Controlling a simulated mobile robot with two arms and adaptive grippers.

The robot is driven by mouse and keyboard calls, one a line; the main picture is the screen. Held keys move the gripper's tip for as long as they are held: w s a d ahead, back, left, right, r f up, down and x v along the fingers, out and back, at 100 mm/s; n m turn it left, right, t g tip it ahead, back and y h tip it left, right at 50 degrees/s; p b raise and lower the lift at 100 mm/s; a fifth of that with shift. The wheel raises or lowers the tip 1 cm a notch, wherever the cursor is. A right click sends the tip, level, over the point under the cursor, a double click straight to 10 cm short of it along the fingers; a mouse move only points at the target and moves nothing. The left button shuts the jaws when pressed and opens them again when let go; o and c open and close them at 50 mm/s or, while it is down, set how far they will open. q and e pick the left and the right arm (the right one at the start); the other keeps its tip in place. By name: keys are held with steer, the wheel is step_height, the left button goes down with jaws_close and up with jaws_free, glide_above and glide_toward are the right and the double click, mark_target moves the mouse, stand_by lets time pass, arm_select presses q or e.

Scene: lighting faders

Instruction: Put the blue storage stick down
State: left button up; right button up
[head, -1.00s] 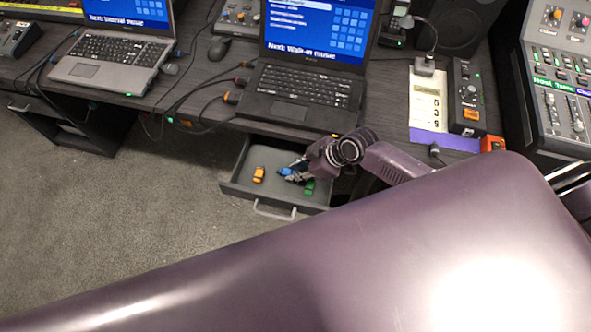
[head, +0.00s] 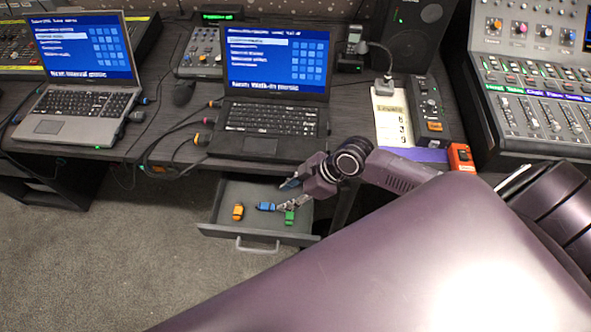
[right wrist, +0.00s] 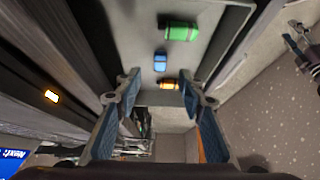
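The blue storage stick (head: 266,206) lies in the open drawer (head: 232,192) under the desk, between an orange stick (head: 238,211) and a green stick (head: 289,217). My right gripper (head: 288,191) is above the right part of the drawer, its fingers spread with nothing between them. In the right wrist view the two fingers (right wrist: 160,105) stand wide apart, and the blue stick (right wrist: 160,62) lies on the drawer floor beyond them, apart from both. The orange stick (right wrist: 168,85) and green stick (right wrist: 182,32) show there too. My left gripper is not in view.
Two laptops (head: 264,117) (head: 92,103) stand on the dark desk above the drawer, with cables at the desk edge. A mixer (head: 540,105) is at the right. The drawer's handle (head: 257,246) faces open carpet (head: 120,250).

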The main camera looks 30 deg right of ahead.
steer(key=shift+v, duration=2.3)
